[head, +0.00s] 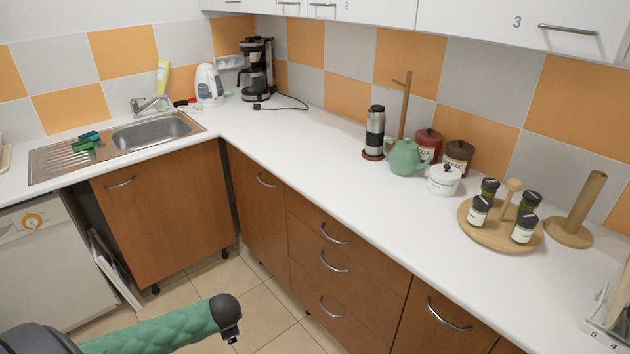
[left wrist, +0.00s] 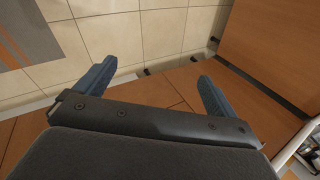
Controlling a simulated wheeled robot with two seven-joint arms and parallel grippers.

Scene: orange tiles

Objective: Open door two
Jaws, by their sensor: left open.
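Door two (head: 375,10) is a white upper cabinet door at the top edge of the head view, marked with a small "2". Only its lower strip shows. The door looks shut. My left gripper (left wrist: 157,72) shows in the left wrist view with its two blue fingers spread wide and nothing between them. Tiled floor and wooden fronts lie beyond it. In the head view, part of my arm shows low at the left, well below the upper cabinets. My right gripper is not seen.
Door three (head: 570,30) hangs to the right of door two. The white counter (head: 300,145) below carries a teapot (head: 404,157), canisters, a spice stand (head: 490,226) and a coffee maker (head: 257,70). Brown lower cabinets (head: 160,220) and drawers line the floor. Tiled floor is free in front.

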